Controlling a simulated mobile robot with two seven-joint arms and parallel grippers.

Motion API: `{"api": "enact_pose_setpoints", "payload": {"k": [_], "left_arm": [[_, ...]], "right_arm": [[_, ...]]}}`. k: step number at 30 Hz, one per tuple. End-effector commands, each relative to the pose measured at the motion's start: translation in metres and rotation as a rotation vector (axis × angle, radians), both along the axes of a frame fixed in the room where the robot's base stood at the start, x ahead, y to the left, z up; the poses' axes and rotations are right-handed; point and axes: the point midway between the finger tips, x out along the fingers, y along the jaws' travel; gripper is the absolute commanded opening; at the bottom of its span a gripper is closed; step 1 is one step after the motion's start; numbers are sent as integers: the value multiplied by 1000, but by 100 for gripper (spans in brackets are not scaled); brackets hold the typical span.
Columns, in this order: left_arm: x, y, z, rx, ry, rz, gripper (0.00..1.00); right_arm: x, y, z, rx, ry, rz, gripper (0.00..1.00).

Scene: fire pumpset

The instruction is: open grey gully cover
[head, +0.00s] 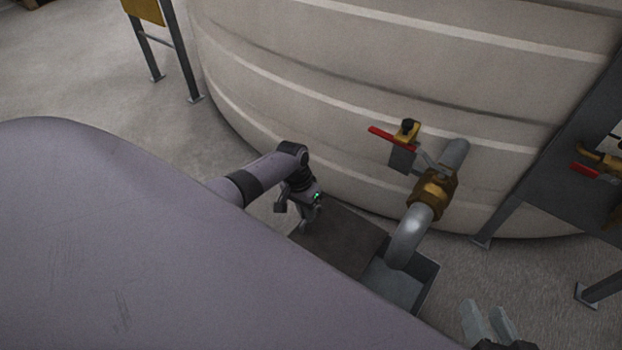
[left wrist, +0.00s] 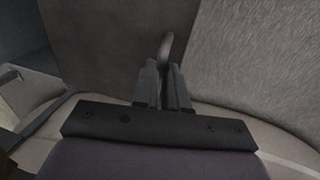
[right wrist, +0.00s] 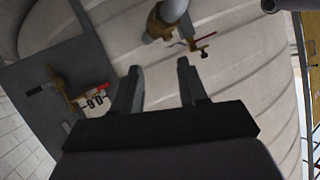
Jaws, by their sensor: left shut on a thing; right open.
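The grey gully cover (head: 343,242) is a dark flat panel beside the tank's foot, next to the open part of the gully (head: 398,284). It also shows in the left wrist view (left wrist: 95,45), with a small curved handle (left wrist: 166,46) near its edge. My left gripper (head: 305,228) is at the cover's left end. In the left wrist view its fingers (left wrist: 162,72) are shut on the handle. I cannot tell whether the cover is lifted or lying flat. My right gripper (head: 488,308) is open and empty over the floor; its spread fingers show in the right wrist view (right wrist: 158,75).
A pipe (head: 405,240) with a brass valve (head: 433,193) and red lever (head: 391,138) comes from the big pale tank (head: 330,80) and bends down into the gully. A grey steel panel (head: 562,165) with valves stands at right. My body hides the near-left area.

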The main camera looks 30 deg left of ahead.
Motion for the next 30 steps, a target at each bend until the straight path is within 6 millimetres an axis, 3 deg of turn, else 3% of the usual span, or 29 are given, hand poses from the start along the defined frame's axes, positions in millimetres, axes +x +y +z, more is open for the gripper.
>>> {"api": "enact_pose_setpoints", "payload": {"k": [5, 6, 7, 8, 19, 30], "left_arm": [[0, 1, 0, 2, 0, 0, 0], [0, 1, 0, 2, 0, 0, 25], [0, 1, 0, 2, 0, 0, 35], [0, 1, 0, 2, 0, 0, 38], [0, 1, 7, 1, -1, 0, 38], [0, 11, 57, 2, -1, 1, 38]], "right_arm": [[2, 0, 3, 1, -9, 1, 43], [2, 1, 4, 2, -9, 1, 43], [2, 1, 3, 2, -9, 1, 43], [2, 1, 3, 2, -10, 2, 43], [2, 0, 8, -7, -11, 0, 43], [-10, -25, 13, -165, -4, -40, 43]]}}
